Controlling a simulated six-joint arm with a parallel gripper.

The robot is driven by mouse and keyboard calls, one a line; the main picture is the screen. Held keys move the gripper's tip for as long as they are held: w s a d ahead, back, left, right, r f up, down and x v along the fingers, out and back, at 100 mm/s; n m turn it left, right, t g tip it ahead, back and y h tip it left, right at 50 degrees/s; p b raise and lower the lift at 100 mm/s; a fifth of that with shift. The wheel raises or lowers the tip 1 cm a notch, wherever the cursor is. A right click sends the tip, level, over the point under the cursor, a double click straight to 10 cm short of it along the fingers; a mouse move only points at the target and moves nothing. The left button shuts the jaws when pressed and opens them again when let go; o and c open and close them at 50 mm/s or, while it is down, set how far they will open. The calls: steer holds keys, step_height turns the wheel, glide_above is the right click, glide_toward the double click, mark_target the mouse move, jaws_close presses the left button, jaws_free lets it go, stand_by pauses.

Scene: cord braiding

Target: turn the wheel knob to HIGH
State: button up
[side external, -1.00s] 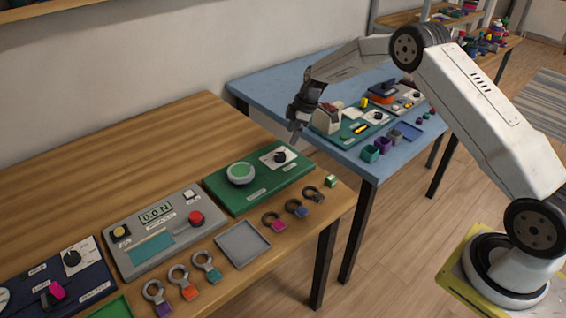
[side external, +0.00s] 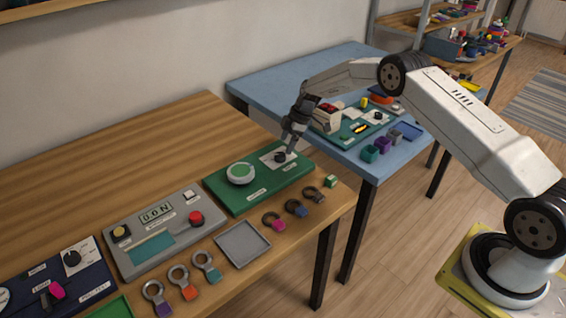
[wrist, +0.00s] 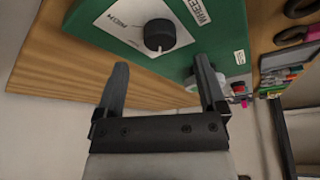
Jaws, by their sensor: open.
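The wheel knob (side external: 280,157) is a small black round knob on a white label plate at the right part of a green panel (side external: 225,200) on the wooden table. In the wrist view the knob (wrist: 160,36) shows a light pointer mark on its front, and the plate beside it carries the word WHEEL. The other plate lettering is too small to read surely. My gripper (side external: 290,150) is just above and beside the knob; in the wrist view its two fingers (wrist: 161,64) are spread apart, empty, with the knob ahead between their tips. I cannot tell whether they touch it.
A grey panel (side external: 165,230), a grey tray (side external: 243,243) and several ring-handled tags lie nearby. A blue table (side external: 270,80) with more panels stands behind right.

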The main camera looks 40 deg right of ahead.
mark_target(281, 155)
steer(key=shift+x, duration=2.35)
jaws_close()
